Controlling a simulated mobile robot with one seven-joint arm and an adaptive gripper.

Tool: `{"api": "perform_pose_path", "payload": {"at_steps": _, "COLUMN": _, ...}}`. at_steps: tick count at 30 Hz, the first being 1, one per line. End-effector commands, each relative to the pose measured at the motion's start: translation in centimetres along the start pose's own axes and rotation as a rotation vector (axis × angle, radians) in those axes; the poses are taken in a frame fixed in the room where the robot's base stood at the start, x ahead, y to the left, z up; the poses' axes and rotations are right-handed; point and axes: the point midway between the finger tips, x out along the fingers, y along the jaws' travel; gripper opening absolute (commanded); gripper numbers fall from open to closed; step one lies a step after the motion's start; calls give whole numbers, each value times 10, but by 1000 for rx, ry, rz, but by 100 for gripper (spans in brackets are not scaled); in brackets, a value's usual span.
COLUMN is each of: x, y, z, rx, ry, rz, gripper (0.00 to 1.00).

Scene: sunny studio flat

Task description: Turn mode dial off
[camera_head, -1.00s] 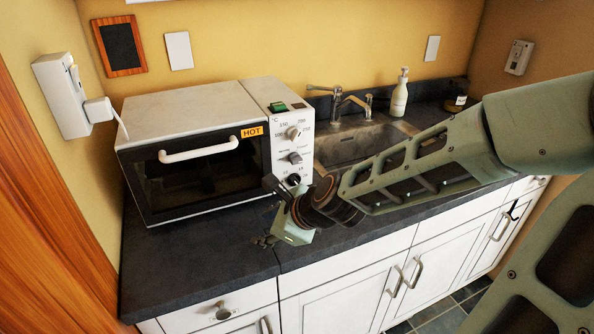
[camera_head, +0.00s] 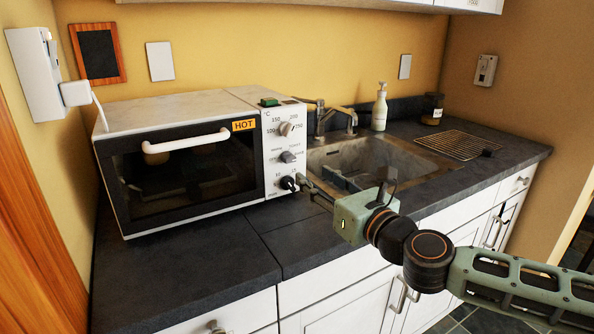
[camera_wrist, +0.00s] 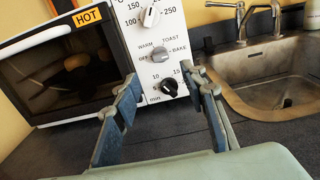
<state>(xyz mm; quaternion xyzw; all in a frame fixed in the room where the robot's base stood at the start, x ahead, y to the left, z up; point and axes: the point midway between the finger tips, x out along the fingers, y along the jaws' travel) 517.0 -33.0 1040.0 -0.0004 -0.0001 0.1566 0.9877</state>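The toaster oven (camera_head: 179,160) stands on the dark counter with its door shut. Its mode dial (camera_head: 287,157) is the grey middle knob on the white panel. In the wrist view the mode dial (camera_wrist: 159,53) sits among OFF, WARM, TOAST and BAKE labels. Its grip bar looks slanted, but I cannot tell which label it points at. My gripper (camera_head: 304,184) is in front of the lower panel, by the black timer knob (camera_head: 289,183). In the wrist view my gripper (camera_wrist: 165,82) is open, its fingers apart, empty, with the mode dial above and beyond them.
A temperature knob (camera_head: 286,129) is above the mode dial. Right of the oven are a sink (camera_head: 365,160), a faucet (camera_head: 336,118), a soap bottle (camera_head: 380,107), a dark jar (camera_head: 433,109) and a wire rack (camera_head: 468,144). The counter (camera_head: 200,265) before the oven is clear.

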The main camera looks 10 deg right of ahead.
Motion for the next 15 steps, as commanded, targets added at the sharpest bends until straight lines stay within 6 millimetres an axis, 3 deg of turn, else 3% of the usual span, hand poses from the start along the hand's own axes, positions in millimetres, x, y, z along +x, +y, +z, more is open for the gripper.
{"api": "perform_pose_path", "payload": {"at_steps": 15, "x": 16, "y": -5, "z": 9, "rx": 4, "ry": -4, "rz": -3, "gripper": 39}}
